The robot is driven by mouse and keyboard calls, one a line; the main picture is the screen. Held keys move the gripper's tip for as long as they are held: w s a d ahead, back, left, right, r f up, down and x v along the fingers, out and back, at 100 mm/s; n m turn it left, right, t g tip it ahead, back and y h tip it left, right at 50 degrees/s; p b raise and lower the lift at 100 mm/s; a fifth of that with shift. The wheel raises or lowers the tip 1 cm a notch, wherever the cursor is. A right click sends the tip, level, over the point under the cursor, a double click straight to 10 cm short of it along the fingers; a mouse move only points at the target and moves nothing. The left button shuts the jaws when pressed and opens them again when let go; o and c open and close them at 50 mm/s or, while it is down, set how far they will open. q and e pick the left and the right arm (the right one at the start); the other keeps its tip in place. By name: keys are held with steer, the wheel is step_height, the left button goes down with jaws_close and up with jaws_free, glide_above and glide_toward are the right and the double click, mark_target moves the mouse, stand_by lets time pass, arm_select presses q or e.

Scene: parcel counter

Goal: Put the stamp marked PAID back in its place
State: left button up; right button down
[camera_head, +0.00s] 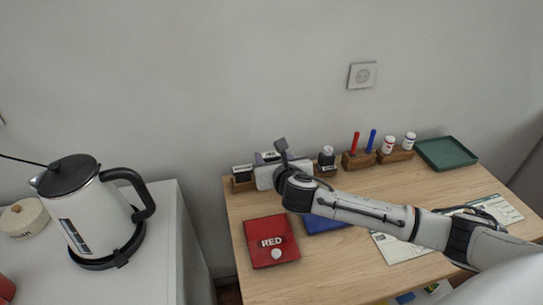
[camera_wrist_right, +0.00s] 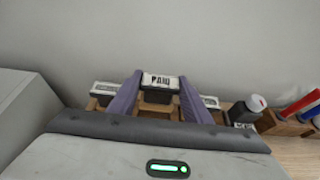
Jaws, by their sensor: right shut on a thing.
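The stamp marked PAID (camera_wrist_right: 161,81) has a white label top and a dark body. It sits between the two purple fingers of my right gripper (camera_wrist_right: 158,92), which is shut on it. In the head view my right gripper (camera_head: 268,168) is at the back left of the desk, over the wooden stamp rack (camera_head: 243,187). The rack also shows in the right wrist view (camera_wrist_right: 157,108), with wood under the held stamp. I cannot tell whether the stamp touches it. Other stamps stand to the left (camera_wrist_right: 104,88) and right (camera_wrist_right: 210,102). My left gripper is out of view.
Right of the rack stand a small dark bottle (camera_head: 326,161), a red marker (camera_head: 354,143), a blue marker (camera_head: 371,140) and white bottles (camera_head: 389,144). A green tray (camera_head: 447,152) lies far right. A red pad (camera_head: 270,241) and a partly hidden blue pad (camera_head: 325,222) lie in front.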

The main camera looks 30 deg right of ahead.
steer(key=shift+f+b, duration=0.7)
steer(key=shift+f, duration=0.75)
steer(key=shift+f, duration=0.1)
steer(key=c, duration=1.2)
jaws_free()
steer(key=shift+o, duration=0.2)
steer(key=p+v, duration=0.2)
steer(key=shift+s+r+p, duration=0.15)
steer(key=shift+r+p, duration=0.1)
steer(key=shift+p, duration=0.05)
steer(key=shift+p+v, duration=1)
steer(key=shift+v, duration=0.4)
steer(key=shift+f, duration=0.15)
